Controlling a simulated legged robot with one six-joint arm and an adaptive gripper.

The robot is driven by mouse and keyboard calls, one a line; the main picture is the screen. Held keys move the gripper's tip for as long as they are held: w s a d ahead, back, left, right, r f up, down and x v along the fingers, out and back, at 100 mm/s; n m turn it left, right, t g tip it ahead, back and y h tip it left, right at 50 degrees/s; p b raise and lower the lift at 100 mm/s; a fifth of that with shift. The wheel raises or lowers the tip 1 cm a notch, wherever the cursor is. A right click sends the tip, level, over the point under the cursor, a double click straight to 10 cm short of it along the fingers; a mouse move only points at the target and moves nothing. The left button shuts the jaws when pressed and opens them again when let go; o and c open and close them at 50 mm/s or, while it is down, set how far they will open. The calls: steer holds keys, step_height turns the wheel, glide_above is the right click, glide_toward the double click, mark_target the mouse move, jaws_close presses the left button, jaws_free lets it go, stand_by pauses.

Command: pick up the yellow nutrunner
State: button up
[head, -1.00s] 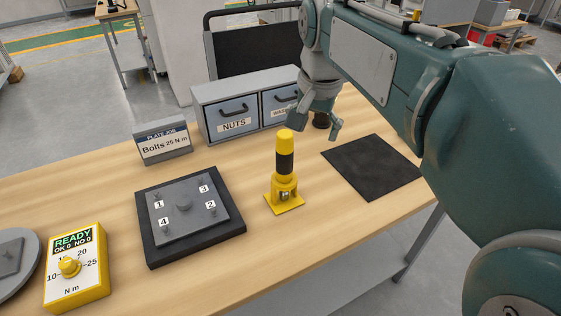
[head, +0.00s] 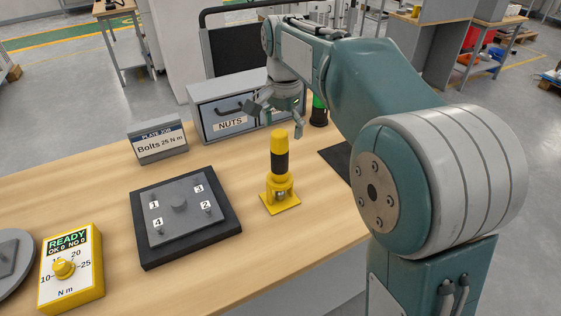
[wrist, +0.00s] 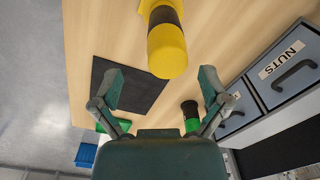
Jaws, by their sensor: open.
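The yellow nutrunner (head: 280,152), with a black band round its middle, stands upright on a yellow square base on the wooden table. My gripper (head: 273,117) is open and empty, just behind and above the nutrunner's top in the head view. In the wrist view the nutrunner (wrist: 166,45) shows from above at the top of the picture, ahead of the fingertips and between their lines. My open gripper's fingers (wrist: 161,77) spread on both sides there, and nothing lies between them.
A grey drawer unit (head: 200,92) marked NUTS stands behind. A plate with numbered bolts (head: 160,240) lies left of the nutrunner, and a yellow READY box (head: 90,285) stands at front left. A black mat (wrist: 140,95) and a black-and-green object (wrist: 191,117) are near my gripper.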

mark_target(280, 144)
steer(key=f, duration=0.3)
steer(key=a+f, duration=0.1)
steer(key=f, duration=0.1)
steer(key=shift+w, duration=0.25)
steer(key=shift+d, duration=0.1)
jaws_close()
